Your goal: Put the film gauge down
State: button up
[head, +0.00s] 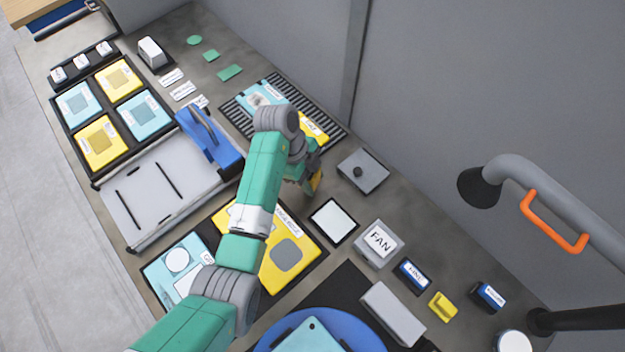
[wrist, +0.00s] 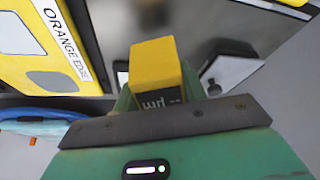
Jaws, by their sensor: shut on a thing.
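The film gauge (wrist: 152,62) is a small yellow block with a dark face marked with pale letters, seen in the wrist view. My gripper (wrist: 158,92) is shut on it, with the green fingers at its sides.
A grey box with a black knob (head: 362,171) lies right of my gripper. A black-edged white pad (head: 332,222) and the FAN box (head: 378,243) are nearer. The slatted rack (head: 338,131) holds teal and yellow plates. A grey pipe with an orange handle (head: 552,222) overhangs the right.

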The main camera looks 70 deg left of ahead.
aim_at(312, 184)
jog(key=shift+w+a, duration=0.15)
jog(key=shift+a, duration=0.1)
jog(key=shift+f, duration=1.8)
jog(key=shift+f+b, duration=0.2)
jog(key=shift+b, duration=0.15)
jog(key=o, duration=1.2)
jog(key=p+v, duration=0.1)
jog(key=v, duration=1.1)
jog(key=shift+r, duration=0.2)
